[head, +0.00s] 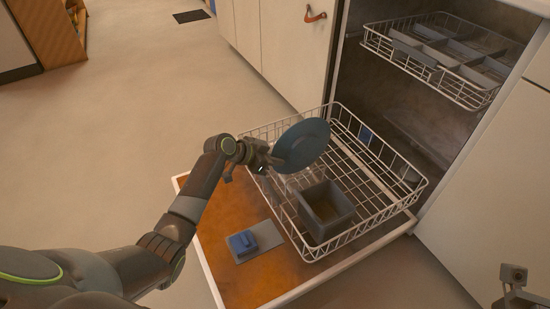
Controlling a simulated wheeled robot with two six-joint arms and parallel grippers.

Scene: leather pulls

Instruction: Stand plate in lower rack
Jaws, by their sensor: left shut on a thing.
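A blue plate (303,144) is held tilted above the left part of the lower rack. My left gripper (268,160) is shut on the plate's left edge. The lower rack (385,192) is a white wire basket pulled out over the open dishwasher door. I cannot tell whether the plate touches the rack's wires. My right gripper (516,284) shows partly at the lower right corner, away from the rack; its fingers are not clear.
A grey cutlery box (327,211) sits in the rack's front part. The open door (226,218) has a blue block on a grey plate (244,243). The upper rack (440,56) is above, at the back right. Much of the rack's right side is empty.

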